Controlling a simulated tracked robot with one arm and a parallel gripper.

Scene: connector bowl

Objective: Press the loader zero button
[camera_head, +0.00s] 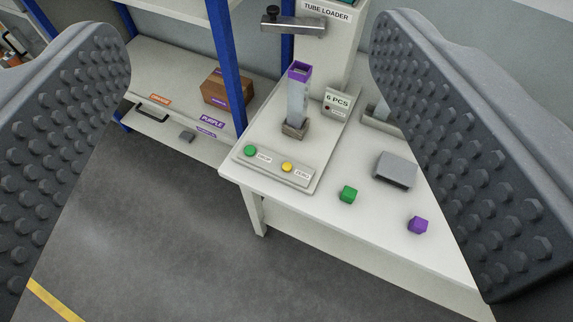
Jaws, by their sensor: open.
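The tube loader (328,50) stands at the back of a white table. In front of it is an upright tube (298,98) with a purple top, beside a small sign reading 6 PCS (337,101). A control panel (267,174) at the table's left front corner carries a yellow button labelled ZERO (287,167) and a green button (250,150) to its left. My gripper (250,160) is open, its two studded grey pads large at the left and right of the view. Nothing is between them close up; the panel shows farther off in the gap.
A green cube (348,194), a purple cube (418,225) and a grey block (396,170) lie on the white table (315,200). A shelf (165,75) with blue posts and a cardboard box (228,88) stands at left. The grey floor in front is clear.

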